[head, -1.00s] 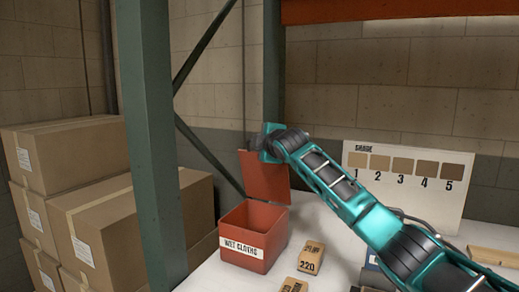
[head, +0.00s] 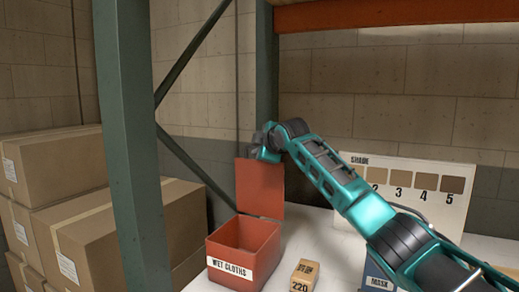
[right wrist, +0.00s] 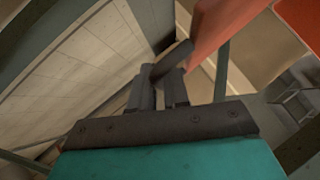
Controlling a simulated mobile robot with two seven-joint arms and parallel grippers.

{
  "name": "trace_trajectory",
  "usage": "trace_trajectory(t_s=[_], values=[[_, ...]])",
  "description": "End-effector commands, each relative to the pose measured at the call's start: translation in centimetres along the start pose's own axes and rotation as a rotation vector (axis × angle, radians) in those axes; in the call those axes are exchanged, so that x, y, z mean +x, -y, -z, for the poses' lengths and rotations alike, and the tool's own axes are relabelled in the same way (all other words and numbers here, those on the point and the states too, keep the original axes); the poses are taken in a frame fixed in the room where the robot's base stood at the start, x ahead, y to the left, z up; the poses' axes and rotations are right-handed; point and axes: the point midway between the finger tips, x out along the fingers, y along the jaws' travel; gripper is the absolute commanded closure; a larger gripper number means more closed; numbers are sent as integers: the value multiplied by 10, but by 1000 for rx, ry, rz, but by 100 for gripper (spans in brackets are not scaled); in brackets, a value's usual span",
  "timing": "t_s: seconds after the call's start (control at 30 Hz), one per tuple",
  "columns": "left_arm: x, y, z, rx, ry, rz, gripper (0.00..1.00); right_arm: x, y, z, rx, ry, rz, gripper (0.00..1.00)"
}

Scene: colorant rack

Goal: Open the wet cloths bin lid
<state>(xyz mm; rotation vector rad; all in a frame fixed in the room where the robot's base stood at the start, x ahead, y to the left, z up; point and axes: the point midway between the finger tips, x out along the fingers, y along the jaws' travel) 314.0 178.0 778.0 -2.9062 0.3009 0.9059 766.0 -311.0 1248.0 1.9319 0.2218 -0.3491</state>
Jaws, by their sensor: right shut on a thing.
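The red wet cloths bin (head: 220,250) stands on the white surface, with a "WET CLOTHS" label on its front. Its lid (head: 259,188) stands up roughly vertical at the back, and the bin's top is open. My right gripper (head: 258,150) is at the lid's upper edge and shut on it. In the right wrist view the gripper (right wrist: 166,80) has its dark fingers closed around a dark bar (right wrist: 172,62) beside the red lid (right wrist: 215,28). The exact grip is hard to make out. My left gripper is not in view.
A green rack post (head: 130,150) stands left of the bin, with cardboard boxes (head: 50,165) beyond it. A small "220" block (head: 303,275) sits right of the bin. A shade board (head: 425,190) and a blue "MASK" box (head: 377,277) are farther right.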

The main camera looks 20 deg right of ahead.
Motion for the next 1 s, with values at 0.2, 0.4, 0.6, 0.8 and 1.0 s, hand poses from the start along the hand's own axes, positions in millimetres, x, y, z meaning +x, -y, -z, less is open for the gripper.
trace_trajectory(t_s=[0.2, 0.4, 0.6, 0.8, 1.0], values=[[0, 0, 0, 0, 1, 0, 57, 1, 2, -1, -1, 3, 3, 72], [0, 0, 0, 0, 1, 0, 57, 0, 1, 0, -1, 2, 2, 66], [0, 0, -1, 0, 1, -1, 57, -2, 1, 0, -2, 1, 1, 66], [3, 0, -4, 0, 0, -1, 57, -19, 1, -1, -2, 0, -2, 66], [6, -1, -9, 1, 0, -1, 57, -48, 1, -1, -3, 1, -2, 66]])
